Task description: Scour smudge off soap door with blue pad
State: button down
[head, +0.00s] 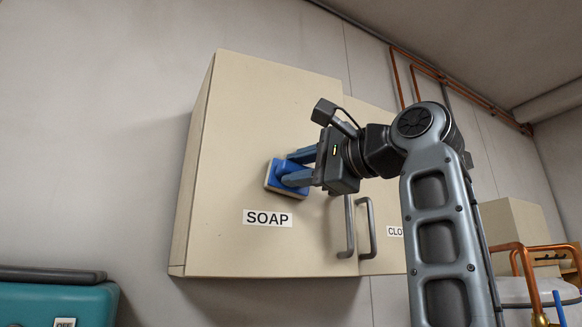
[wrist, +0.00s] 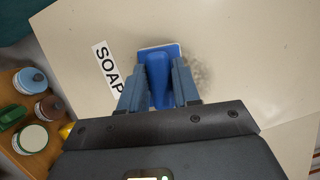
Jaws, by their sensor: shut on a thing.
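The soap door (head: 270,120) is a cream cabinet door with a SOAP label (head: 267,218) and a grey bar handle (head: 348,228). My gripper (head: 297,166) is shut on the blue pad (head: 275,173), which lies against the door above the label. In the wrist view the blue pad (wrist: 160,62) sits between my two fingers, to the right of the SOAP label (wrist: 106,66). A grey speckled smudge (wrist: 200,72) shows on the door just right of the pad there. In the head view the smudge cannot be made out.
A second cabinet door (head: 382,255) with a partly hidden label and its own handle stands to the right. A teal machine (head: 60,300) is at lower left. Copper pipes (head: 450,78) run along the wall. In the wrist view, several containers (wrist: 32,138) stand on a wooden surface.

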aim_at(286, 161)
jog(key=shift+w+d+r, duration=0.8)
jog(key=shift+w+d, duration=0.8)
jog(key=shift+d, duration=1.05)
jog(key=shift+s+a, duration=0.5)
jog(key=shift+a, duration=0.75)
jog(key=shift+s+a, duration=0.5)
jog(key=shift+a, duration=0.7)
jog(key=shift+s+a, duration=0.5)
jog(key=shift+a, duration=0.75)
jog(key=shift+w+a+r, duration=0.1)
jog(key=shift+w+r, duration=0.05)
jog(key=shift+r, duration=0.65)
jog(key=w+d, duration=0.4)
jog(key=d, duration=0.3)
jog(key=shift+s+d+b, duration=0.35)
jog(key=shift+s+d, duration=0.1)
jog(key=shift+s, duration=0.45)
jog(key=shift+s+d+b, duration=0.35)
jog(key=shift+s+d, duration=0.05)
jog(key=shift+s, duration=0.5)
jog(key=shift+s+d+b, duration=0.35)
jog(key=shift+s+d, duration=0.1)
jog(key=shift+s, duration=0.45)
